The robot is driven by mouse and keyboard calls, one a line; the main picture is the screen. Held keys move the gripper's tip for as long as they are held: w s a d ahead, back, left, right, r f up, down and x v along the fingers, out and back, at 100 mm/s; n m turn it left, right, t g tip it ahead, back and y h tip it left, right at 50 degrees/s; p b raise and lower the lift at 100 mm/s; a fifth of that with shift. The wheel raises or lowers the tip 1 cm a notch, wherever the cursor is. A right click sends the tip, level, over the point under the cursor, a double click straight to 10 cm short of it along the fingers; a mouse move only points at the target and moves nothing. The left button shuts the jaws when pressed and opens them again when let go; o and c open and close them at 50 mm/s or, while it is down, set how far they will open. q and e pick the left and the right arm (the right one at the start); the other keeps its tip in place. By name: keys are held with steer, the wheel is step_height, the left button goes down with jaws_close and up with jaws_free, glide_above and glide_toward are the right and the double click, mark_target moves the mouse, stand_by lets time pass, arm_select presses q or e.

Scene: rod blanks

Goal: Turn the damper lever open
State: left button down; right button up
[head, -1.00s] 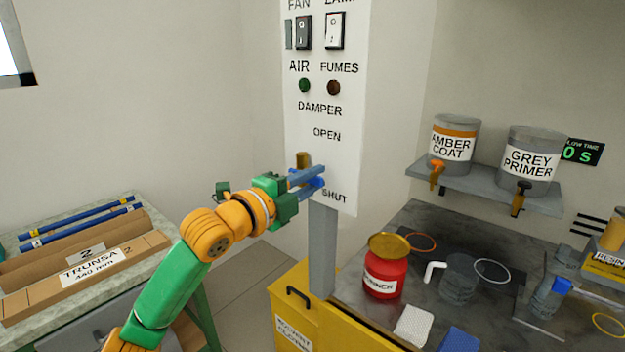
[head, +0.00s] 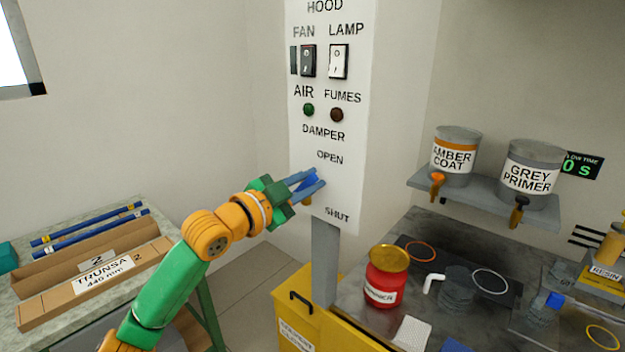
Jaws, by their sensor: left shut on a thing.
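The damper panel (head: 345,190) is a white upright board with the word OPEN (head: 330,157) above the word SHUT (head: 337,213). My left gripper (head: 312,184) is at the panel's left part, its blue fingers just below OPEN and well above SHUT. It is shut on the damper lever (head: 306,201), which is mostly hidden by the fingers; only a small brass-coloured bit shows beneath them. The lever's exact angle cannot be told. My right gripper is not in view.
Fan and lamp switches (head: 338,61) sit higher on the panel. A yellow cabinet (head: 297,325) and a red can (head: 386,280) stand below. Paint pots (head: 455,155) sit on a shelf at right. A bench with a cardboard tray (head: 130,268) and blue rods is at left.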

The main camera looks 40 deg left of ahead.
mark_target(310, 166)
arm_select(q)
steer(key=n, duration=0.1)
steer(key=a+n+p, duration=0.1)
steer(key=n, duration=0.1)
steer(key=r+n+p, duration=0.1)
steer(key=shift+a+r+n, duration=0.1)
steer(key=shift+a+n, duration=0.2)
steer(key=shift+w+a+n+p, duration=0.1)
steer(key=shift+a+n+p, duration=0.3)
steer(key=shift+n, duration=0.5)
steer(key=shift+a+n+p, duration=0.3)
steer(key=shift+a+n, duration=0.05)
steer(key=shift+n, duration=0.55)
steer(key=c, duration=0.9)
jaws_free()
steer(key=shift+c, duration=0.2)
steer(key=shift+o, duration=0.9)
steer(key=shift+w+a, duration=0.1)
steer(key=shift+w, duration=0.05)
